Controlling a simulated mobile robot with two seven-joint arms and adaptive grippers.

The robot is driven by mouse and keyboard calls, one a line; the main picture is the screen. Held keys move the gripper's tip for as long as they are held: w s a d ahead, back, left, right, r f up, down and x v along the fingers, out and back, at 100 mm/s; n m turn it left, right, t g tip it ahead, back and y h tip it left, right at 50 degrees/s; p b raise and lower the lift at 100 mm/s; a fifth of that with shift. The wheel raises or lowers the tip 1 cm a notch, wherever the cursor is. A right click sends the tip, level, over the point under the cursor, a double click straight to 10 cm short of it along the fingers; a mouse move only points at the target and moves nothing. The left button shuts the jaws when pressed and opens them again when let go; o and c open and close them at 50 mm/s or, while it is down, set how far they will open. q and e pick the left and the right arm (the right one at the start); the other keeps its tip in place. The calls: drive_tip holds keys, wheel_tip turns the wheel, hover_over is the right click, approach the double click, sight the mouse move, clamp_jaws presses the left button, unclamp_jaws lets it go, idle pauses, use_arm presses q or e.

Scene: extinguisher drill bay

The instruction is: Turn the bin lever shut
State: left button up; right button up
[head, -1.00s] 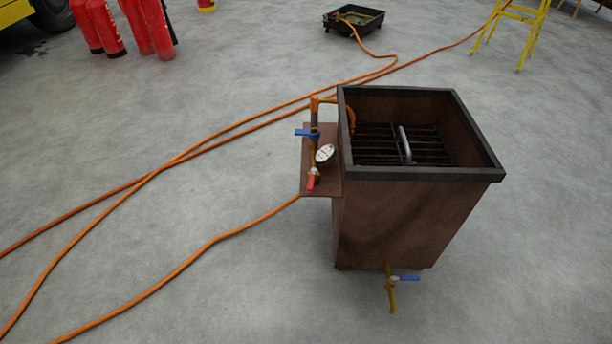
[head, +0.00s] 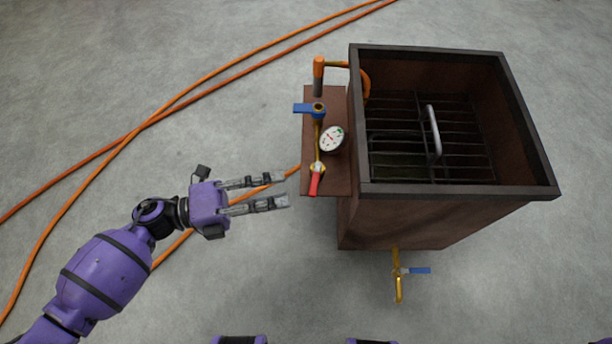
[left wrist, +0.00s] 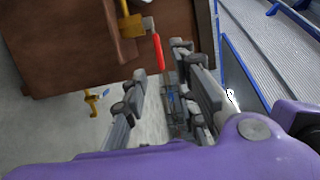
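A brown bin (head: 440,218) with a dark rim and a grate inside stands at the right in the head view. Its left side shelf (head: 341,180) carries a red lever (head: 315,184) pointing toward me, a white gauge (head: 332,138) and a blue lever (head: 303,108) pointing left. Low at the bin's front, a brass tap (head: 397,284) has another blue lever (head: 420,271) pointing right. My left gripper (head: 286,189) is open and empty, just left of the red lever, apart from it. In the left wrist view the red lever (left wrist: 158,52) shows beyond the open fingers. My right gripper is not in view.
Orange hoses (head: 164,116) run across the grey floor on the left, and one passes behind my left gripper. An orange pipe (head: 319,68) rises at the shelf's back. A grey handle (head: 433,133) stands on the grate. The floor before the bin is clear.

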sight(314, 184)
use_arm(q)
drive_tip(key=b+x, duration=0.1)
drive_tip(key=x, duration=0.6)
drive_tip(key=shift+w, duration=0.1)
clamp_jaws()
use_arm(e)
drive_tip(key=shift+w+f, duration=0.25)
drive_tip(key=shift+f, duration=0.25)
